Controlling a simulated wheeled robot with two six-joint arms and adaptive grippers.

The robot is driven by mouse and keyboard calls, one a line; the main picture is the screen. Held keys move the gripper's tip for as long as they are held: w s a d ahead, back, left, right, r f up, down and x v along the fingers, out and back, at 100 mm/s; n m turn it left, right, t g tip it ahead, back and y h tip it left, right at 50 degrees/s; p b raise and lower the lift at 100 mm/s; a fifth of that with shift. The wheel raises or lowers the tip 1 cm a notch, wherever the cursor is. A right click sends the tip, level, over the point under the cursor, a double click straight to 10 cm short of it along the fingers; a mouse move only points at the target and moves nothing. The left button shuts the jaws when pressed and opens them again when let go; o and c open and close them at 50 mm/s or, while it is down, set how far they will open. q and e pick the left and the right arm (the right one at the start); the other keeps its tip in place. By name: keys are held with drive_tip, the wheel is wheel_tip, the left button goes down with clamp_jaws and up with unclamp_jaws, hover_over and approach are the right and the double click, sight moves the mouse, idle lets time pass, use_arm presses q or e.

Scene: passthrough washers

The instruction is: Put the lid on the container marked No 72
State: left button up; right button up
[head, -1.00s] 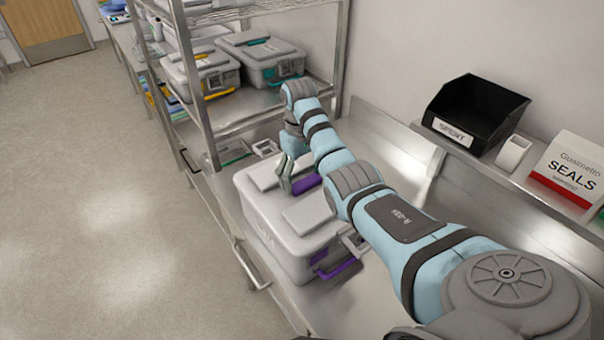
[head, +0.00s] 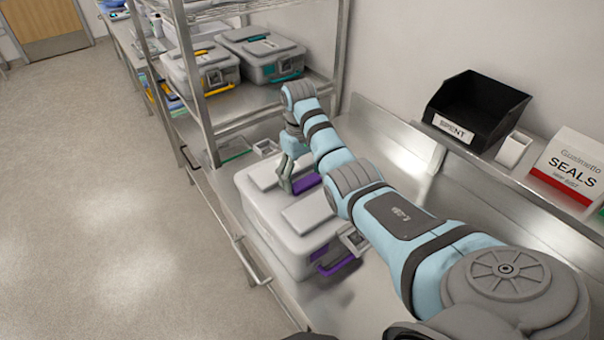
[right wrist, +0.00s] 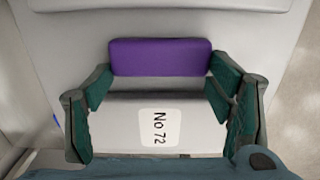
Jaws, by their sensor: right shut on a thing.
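The light grey lid (head: 312,212) has raised panels and a purple grip (head: 306,184) in its middle. It lies over the grey container (head: 268,228), which has a purple handle (head: 338,266) at its near right end. I see no clear gap between them, but cannot tell whether the lid is fully seated. My right gripper (head: 288,184) reaches down onto the lid and is shut on it at the purple grip. In the right wrist view the fingers flank the purple grip (right wrist: 160,57) and a panel with a "No 72" label (right wrist: 159,127). My left gripper is not in view.
A metal rack (head: 240,112) behind holds similar grey containers with yellow (head: 200,72) and teal (head: 268,58) handles. A black "SPENT" bin (head: 474,108), a white cup (head: 514,149) and a SEALS box (head: 572,172) stand on the right ledge.

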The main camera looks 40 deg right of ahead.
drive_tip(key=o, duration=2)
drive_tip(key=shift+s, duration=0.1)
